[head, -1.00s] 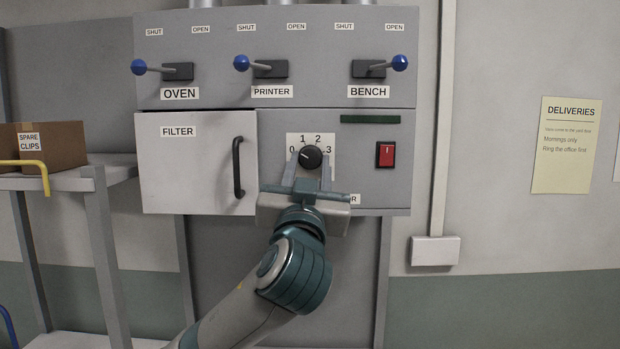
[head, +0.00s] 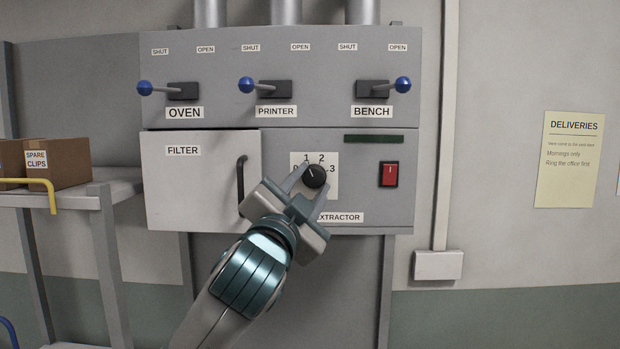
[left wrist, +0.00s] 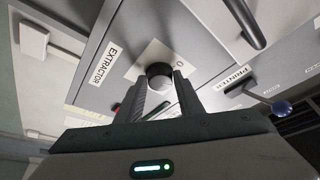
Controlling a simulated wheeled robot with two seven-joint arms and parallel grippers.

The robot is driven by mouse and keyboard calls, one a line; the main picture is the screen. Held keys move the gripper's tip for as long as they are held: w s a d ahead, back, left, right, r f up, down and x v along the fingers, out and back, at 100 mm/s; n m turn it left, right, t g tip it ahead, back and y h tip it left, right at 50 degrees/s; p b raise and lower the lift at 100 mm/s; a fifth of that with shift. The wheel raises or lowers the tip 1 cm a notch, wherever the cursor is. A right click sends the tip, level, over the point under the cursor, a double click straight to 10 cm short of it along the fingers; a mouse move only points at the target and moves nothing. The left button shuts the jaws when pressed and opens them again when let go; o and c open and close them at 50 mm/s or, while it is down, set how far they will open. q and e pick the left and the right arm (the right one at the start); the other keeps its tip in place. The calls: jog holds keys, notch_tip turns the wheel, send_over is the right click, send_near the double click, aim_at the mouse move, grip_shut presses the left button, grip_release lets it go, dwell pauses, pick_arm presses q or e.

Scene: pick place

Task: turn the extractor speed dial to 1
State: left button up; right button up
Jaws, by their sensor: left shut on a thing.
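The extractor speed dial (head: 314,176) is a round black knob on a white plate marked 0 to 3, on the grey panel above the EXTRACTOR label (head: 340,217). Its pale pointer mark is turned up and slightly left, towards the 1. My left gripper (head: 312,184) is shut on the dial, one finger on each side, and is rolled over at a slant. The fingers partly cover the 0. In the left wrist view the dial (left wrist: 159,76) sits between the fingertips. My right gripper is not in view.
The FILTER door (head: 200,190) with its black handle (head: 241,180) is just left of my gripper. A red switch (head: 389,174) is to the right. Three blue-knobbed levers, such as the printer lever (head: 247,85), are above. A shelf (head: 112,190) with a box stands at left.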

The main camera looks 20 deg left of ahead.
pick_arm(q)
jog(key=shift+m, duration=0.3)
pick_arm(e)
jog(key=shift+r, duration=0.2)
pick_arm(q)
jog(key=o, duration=1)
jog(key=shift+o, duration=0.2)
pick_arm(e)
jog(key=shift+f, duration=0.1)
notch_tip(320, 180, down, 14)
jog(key=b, duration=1.4)
pick_arm(q)
jog(key=b+v, duration=0.6)
jog(key=v, duration=1.1)
jog(key=shift+s, duration=0.2)
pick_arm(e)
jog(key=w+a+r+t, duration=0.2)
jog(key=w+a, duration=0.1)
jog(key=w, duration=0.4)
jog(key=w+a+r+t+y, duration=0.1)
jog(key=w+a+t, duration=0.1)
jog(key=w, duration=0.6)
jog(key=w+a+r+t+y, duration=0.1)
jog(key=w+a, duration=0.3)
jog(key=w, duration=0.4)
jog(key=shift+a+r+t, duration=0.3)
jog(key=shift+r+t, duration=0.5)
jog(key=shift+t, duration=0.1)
